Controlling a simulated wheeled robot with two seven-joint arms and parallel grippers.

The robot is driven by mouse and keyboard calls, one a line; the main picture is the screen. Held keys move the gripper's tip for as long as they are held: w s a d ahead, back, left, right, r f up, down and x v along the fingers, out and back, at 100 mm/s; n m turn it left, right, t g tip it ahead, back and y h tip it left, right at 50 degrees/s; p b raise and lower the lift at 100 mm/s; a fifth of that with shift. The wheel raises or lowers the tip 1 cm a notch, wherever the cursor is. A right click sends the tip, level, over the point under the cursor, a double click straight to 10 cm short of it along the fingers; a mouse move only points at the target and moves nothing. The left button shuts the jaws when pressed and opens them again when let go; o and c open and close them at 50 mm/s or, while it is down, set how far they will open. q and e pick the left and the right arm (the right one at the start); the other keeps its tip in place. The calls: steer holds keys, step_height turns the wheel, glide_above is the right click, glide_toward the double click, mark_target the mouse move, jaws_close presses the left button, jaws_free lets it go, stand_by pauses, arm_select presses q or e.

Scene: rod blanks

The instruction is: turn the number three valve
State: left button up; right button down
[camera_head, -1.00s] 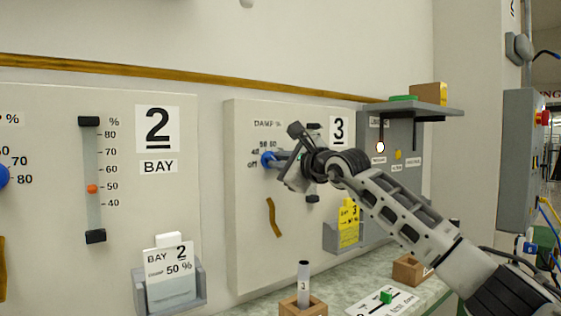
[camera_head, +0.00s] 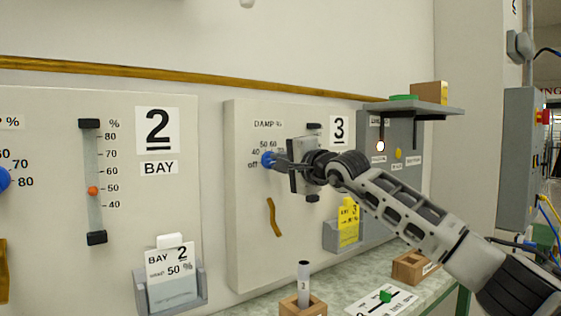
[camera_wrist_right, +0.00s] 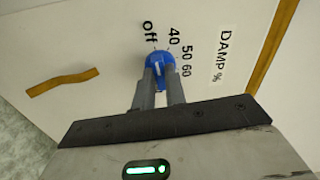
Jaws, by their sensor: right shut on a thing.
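The number three valve is a blue knob (camera_head: 267,160) on the bay 3 panel (camera_head: 250,220), under the "DAMP %" label. It also shows in the right wrist view (camera_wrist_right: 159,64), with marks off, 40, 50 and 60 around it. My right gripper (camera_head: 275,161) reaches it from the right, and its two fingers (camera_wrist_right: 158,78) are shut on the knob. The fingers hide part of the knob, so its exact setting is hard to read. My left gripper is not in view.
A yellow card (camera_head: 348,222) stands in a grey holder right of the knob. A shelf (camera_head: 415,110) juts out above right. On the green counter are a wooden block with a rod (camera_head: 303,285) and another wooden box (camera_head: 412,268). Bay 2 panel (camera_head: 60,230) is at left.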

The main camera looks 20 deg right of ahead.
steer(key=shift+n, duration=0.4)
steer(key=c, duration=1.4)
jaws_free()
steer(key=shift+c, duration=0.2)
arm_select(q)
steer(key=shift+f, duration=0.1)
